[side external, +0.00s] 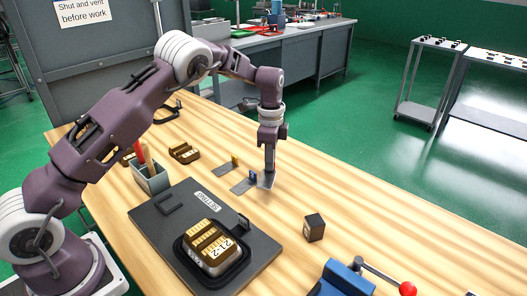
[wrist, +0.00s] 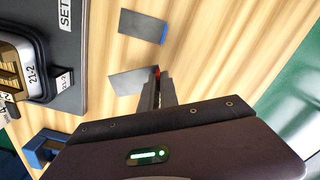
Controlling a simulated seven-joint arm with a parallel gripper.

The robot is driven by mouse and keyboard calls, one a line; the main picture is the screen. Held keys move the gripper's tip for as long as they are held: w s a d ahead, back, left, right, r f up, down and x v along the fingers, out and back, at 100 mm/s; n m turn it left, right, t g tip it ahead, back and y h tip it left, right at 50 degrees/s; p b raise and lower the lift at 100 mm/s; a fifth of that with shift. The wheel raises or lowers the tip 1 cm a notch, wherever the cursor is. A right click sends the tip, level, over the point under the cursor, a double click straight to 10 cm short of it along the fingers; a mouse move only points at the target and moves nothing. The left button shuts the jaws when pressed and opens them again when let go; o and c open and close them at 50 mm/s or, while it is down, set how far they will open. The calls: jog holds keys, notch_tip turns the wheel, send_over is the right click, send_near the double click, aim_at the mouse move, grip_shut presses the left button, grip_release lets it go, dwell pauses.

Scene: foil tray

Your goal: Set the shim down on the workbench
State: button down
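My gripper (side external: 267,172) points down over the wooden workbench (side external: 340,190), right of the dark setting plate. In the wrist view its two fingers (wrist: 158,77) are close together on the small red tab of a thin grey shim (wrist: 128,82). In the side view this shim (side external: 266,181) shows just under the fingertips, with its red tab hidden. It is at or very near the bench top; I cannot tell if it touches. A shim with a blue tab (side external: 241,186) lies beside it, also in the wrist view (wrist: 139,25). A shim with a yellow tab (side external: 224,169) lies farther back.
The setting plate (side external: 163,233) carries a brown block labelled 21-2 (side external: 212,246). A small dark block (side external: 314,228) and a blue clamp-like device (side external: 342,280) stand toward the front right. A tool holder (side external: 151,180) and brown blocks (side external: 184,152) are at left. Bench right of my gripper is clear.

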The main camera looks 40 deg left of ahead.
aim_at(270, 177)
jog(key=shift+f, duration=3)
jog(key=c, duration=1.9)
grip_release()
jog(key=shift+r, duration=2.25)
jog(key=o, duration=0.6)
jog(key=shift+r, duration=0.1)
